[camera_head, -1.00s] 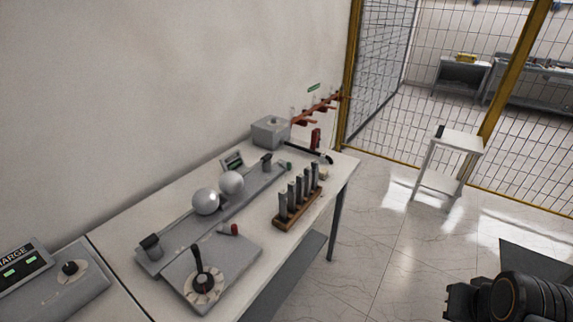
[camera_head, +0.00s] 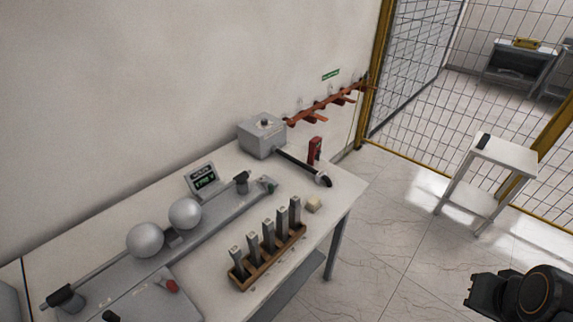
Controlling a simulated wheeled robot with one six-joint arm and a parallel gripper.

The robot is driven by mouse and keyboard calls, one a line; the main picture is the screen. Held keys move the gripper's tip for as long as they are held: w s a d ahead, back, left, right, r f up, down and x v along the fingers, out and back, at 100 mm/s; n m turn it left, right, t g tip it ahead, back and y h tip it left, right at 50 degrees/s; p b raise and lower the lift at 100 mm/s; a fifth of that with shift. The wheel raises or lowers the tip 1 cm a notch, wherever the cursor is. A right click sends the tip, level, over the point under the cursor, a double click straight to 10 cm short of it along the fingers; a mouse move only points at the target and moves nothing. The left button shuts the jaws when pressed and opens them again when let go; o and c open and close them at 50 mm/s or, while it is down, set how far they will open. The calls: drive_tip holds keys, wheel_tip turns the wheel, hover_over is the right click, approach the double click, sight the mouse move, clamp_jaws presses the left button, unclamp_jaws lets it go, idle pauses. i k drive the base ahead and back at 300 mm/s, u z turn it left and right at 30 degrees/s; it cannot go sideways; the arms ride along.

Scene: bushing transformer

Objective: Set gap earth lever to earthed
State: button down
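A grey box (camera_head: 262,137) stands on the table near its far end. A long black lever (camera_head: 297,166) reaches from it to the lower right over the tabletop and ends in a dark round tip; no earthed marking is readable. Two metal spheres, a left one (camera_head: 145,240) and a right one (camera_head: 185,213), form a gap on a rail in front of it. A small lit display (camera_head: 203,180) stands behind the rail. My gripper (camera_head: 484,292) is at the lower right, over the floor, well away from the lever. Whether its fingers are open is unclear.
A wooden rack (camera_head: 268,262) of several upright grey bars stands by the table's front edge. A red object (camera_head: 315,150) and a small pale block (camera_head: 313,204) are near the lever. Floor between is clear.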

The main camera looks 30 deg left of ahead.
sight(270, 187)
drive_tip(key=i, duration=0.95)
drive_tip(key=u, duration=3.9)
drive_tip(key=i, duration=0.5)
